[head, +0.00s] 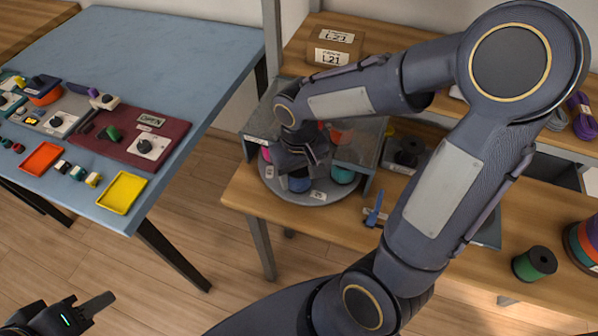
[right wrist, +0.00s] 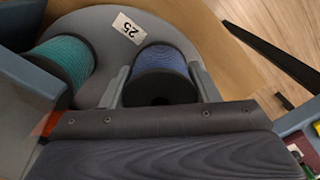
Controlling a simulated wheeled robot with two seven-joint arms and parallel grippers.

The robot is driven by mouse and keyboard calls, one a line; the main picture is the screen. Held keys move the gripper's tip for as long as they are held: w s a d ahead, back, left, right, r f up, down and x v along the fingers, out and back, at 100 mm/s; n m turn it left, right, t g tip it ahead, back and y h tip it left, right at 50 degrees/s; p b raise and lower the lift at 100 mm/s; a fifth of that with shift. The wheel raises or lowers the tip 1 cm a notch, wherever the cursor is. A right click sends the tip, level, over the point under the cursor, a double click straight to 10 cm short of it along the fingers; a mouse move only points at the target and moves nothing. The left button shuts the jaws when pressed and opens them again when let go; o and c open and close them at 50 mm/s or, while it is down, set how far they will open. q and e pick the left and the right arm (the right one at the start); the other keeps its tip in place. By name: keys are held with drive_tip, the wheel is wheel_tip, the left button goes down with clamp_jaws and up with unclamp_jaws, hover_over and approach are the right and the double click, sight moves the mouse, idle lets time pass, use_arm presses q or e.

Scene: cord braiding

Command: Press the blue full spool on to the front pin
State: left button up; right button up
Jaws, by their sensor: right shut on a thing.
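The blue full spool (head: 299,184) is at the front of a round grey plate (head: 322,196), below my right gripper (head: 300,168). In the right wrist view the blue spool (right wrist: 163,62) stands between the two grey fingers, which are shut on its sides. Its dark top with a centre hole faces the camera. The front pin is hidden, and I cannot tell how far down the spool sits. My left gripper (head: 84,312) is at the lower left over the floor, far from the plate; its opening is unclear.
A teal spool (right wrist: 68,62) stands beside the blue one on the plate, near a grey housing wall (right wrist: 28,80). A label marked 25 (right wrist: 129,28) lies on the plate. A green spool (head: 534,263) stands on the wooden bench to the right. A blue table (head: 180,50) is at the left.

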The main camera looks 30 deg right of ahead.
drive_tip(key=shift+f, duration=0.15)
drive_tip(key=o, duration=1.4)
drive_tip(key=shift+r+p, duration=2.4)
drive_tip(key=shift+r, duration=0.6)
